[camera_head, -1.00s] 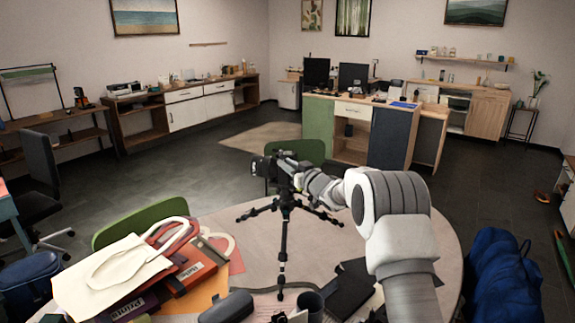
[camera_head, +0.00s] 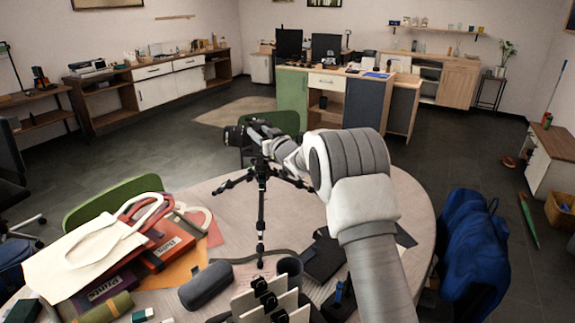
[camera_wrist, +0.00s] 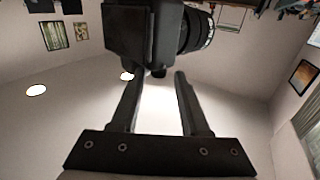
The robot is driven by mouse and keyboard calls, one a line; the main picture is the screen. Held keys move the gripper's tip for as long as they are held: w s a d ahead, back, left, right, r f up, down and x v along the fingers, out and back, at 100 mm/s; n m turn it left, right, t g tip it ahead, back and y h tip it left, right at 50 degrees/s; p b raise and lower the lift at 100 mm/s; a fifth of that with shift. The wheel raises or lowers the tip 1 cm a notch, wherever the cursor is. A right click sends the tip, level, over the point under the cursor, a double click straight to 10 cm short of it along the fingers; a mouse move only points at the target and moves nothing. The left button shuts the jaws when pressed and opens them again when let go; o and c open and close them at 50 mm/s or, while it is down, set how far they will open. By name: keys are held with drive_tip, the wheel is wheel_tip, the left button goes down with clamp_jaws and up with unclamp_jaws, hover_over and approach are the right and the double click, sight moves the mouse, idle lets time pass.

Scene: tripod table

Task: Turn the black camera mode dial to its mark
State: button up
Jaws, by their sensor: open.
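The black camera (camera_head: 235,137) sits on top of a black tripod (camera_head: 261,205), which stands on the round table (camera_head: 405,205). In the wrist view the camera's dark body (camera_wrist: 145,35) fills the top middle, with its ribbed lens (camera_wrist: 197,30) to the right. A small dark knob (camera_wrist: 157,71), perhaps the mode dial, sticks out from the body between the fingertips. Its mark cannot be made out. My gripper (camera_wrist: 157,78) is open, its fingers on either side of that knob; contact cannot be told. In the head view my gripper (camera_head: 262,128) is at the camera, its fingers hard to make out.
A cream bag (camera_head: 90,258), red boxes (camera_head: 165,252) and a grey case (camera_head: 207,286) lie on the table at left. A dark mug (camera_head: 289,268) and phone-like items on a stand (camera_head: 268,302) are near the front. A green chair (camera_head: 115,198) is behind.

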drive_tip(key=shift+a+f+m+t+h+b, duration=0.15)
drive_tip(key=shift+m+t+h+b, duration=0.4)
drive_tip(key=shift+m+h, duration=0.4)
drive_tip(key=shift+s+a+r+m+h+p, duration=0.1)
drive_tip(key=shift+a+m+h+p, duration=0.15)
drive_tip(key=shift+h, duration=0.4)
drive_tip(key=shift+s+r+m+h+p, duration=0.15)
drive_tip(key=shift+m+h, duration=0.15)
drive_tip(key=shift+h, duration=0.3)
drive_tip(key=shift+w+a+m+t+h+p, duration=0.1)
drive_tip(key=shift+m+t+h+p, duration=0.35)
drive_tip(key=shift+h+p, duration=0.4)
drive_tip(key=m+h+p, duration=0.1)
drive_tip(key=p, duration=0.1)
drive_tip(key=m+h+p, duration=0.1)
drive_tip(key=h+p, duration=0.1)
drive_tip(key=p, duration=0.1)
drive_tip(key=shift+a+r, duration=0.1)
drive_tip(key=shift+a, duration=0.1)
